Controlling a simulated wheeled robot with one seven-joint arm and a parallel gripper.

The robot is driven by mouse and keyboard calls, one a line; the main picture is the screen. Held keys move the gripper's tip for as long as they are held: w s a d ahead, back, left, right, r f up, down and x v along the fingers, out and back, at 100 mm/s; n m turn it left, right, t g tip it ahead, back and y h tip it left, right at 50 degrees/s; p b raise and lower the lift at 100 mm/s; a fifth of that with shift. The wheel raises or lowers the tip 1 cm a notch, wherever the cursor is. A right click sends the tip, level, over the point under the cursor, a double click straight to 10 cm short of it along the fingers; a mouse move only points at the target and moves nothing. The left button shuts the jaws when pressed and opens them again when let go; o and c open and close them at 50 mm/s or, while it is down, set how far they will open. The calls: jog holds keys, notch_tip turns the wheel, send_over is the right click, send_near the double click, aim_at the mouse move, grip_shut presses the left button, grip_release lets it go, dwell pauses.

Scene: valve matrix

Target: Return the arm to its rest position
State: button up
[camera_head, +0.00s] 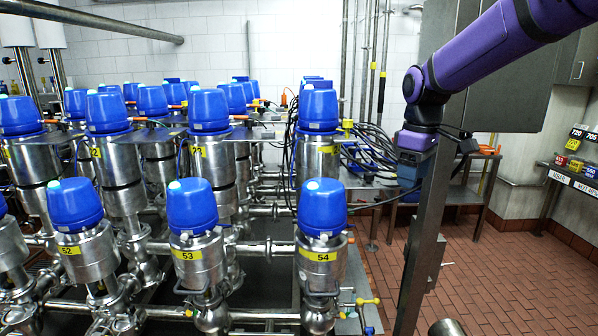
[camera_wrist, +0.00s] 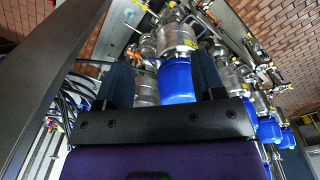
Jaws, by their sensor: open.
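My purple arm (camera_head: 500,45) reaches in from the upper right in the head view. My gripper (camera_head: 408,178) hangs at its end, pointing down, to the right of the valves. It appears close to a grey metal post, and I cannot tell the gap. In the wrist view my gripper (camera_wrist: 160,65) shows two dark blue fingers spread apart with nothing held. A blue valve cap (camera_wrist: 176,80) shows beyond and between the fingers, apart from them as far as I can see.
Rows of steel valves with blue caps fill the left and middle; the valve labelled 54 (camera_head: 321,240) is nearest. The grey post (camera_head: 418,255) rises below my gripper. Black cables (camera_head: 370,155) hang behind it. A tiled floor (camera_head: 520,275) lies open at right.

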jog(key=s+d+r+m+t, duration=0.1)
jog(key=s+d+m, duration=0.1)
jog(key=s, duration=0.7)
jog(key=s+d+m+t, duration=0.2)
jog(key=s+m, duration=0.2)
jog(key=s, duration=0.6)
jog(key=s+d+r+m+t, duration=0.1)
jog(key=s+d+m+t, duration=0.1)
jog(key=s, duration=0.8)
jog(key=shift+s+r+m, duration=0.15)
jog(key=shift+r+m, duration=0.15)
jog(key=shift+m, duration=0.4)
